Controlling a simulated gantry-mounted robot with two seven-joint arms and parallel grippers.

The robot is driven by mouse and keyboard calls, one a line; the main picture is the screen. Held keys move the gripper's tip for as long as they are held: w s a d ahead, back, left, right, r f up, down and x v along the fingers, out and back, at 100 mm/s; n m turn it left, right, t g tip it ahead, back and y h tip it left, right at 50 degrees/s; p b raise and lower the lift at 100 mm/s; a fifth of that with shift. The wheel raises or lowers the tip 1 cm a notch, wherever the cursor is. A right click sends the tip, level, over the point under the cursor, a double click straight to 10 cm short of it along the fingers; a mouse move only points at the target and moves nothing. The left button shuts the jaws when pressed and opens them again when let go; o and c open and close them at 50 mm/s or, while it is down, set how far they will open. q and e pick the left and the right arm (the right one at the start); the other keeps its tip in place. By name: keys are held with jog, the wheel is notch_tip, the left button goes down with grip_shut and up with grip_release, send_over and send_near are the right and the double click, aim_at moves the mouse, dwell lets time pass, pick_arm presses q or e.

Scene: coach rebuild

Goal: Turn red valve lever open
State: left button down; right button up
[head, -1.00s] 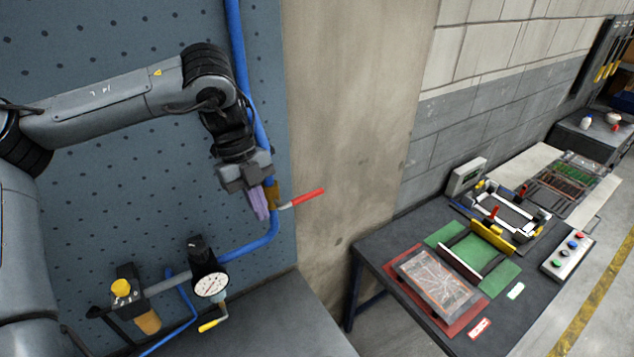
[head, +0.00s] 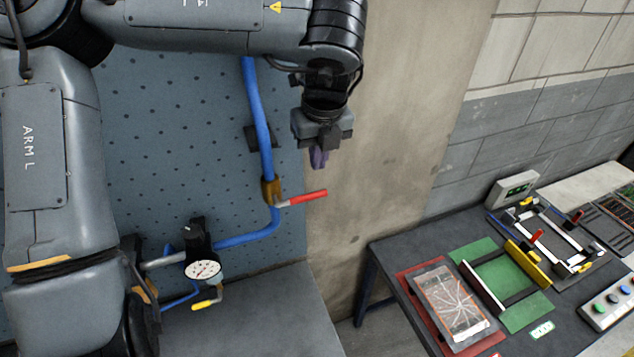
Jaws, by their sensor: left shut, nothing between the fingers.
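The red valve lever (head: 308,197) sticks out to the right and slightly up from a brass valve body (head: 270,190) on the blue pipe (head: 257,110). The pipe runs down the perforated wall panel and bends left below the valve. My left gripper (head: 319,160) points down above the lever's red handle, with purple fingers shut and nothing between them. A gap shows in the picture between the fingertips and the lever; their depth difference is hard to tell. My right gripper is out of view.
A pressure gauge (head: 203,271) and a smaller yellow-handled lever (head: 207,303) sit low on the panel above a grey bench (head: 265,315). At right, a dark worktable (head: 390,262) carries a cracked screen unit (head: 452,303) and fixtures. Bare concrete lies right of the lever.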

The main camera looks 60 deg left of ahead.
aim_at(315, 193)
pick_arm(q)
jog(key=f, duration=0.2)
jog(key=a+f+p, duration=0.1)
jog(key=f, duration=0.2)
jog(key=f+p, duration=0.1)
jog(key=f, duration=0.2)
jog(key=shift+w+a+f, duration=0.15)
jog(key=shift+a+f, duration=0.05)
jog(key=shift+a, duration=0.15)
jog(key=shift+f+p, duration=0.3)
jog(key=shift+f, duration=0.05)
jog(key=shift+a+f, duration=0.1)
jog(key=shift+a, duration=0.05)
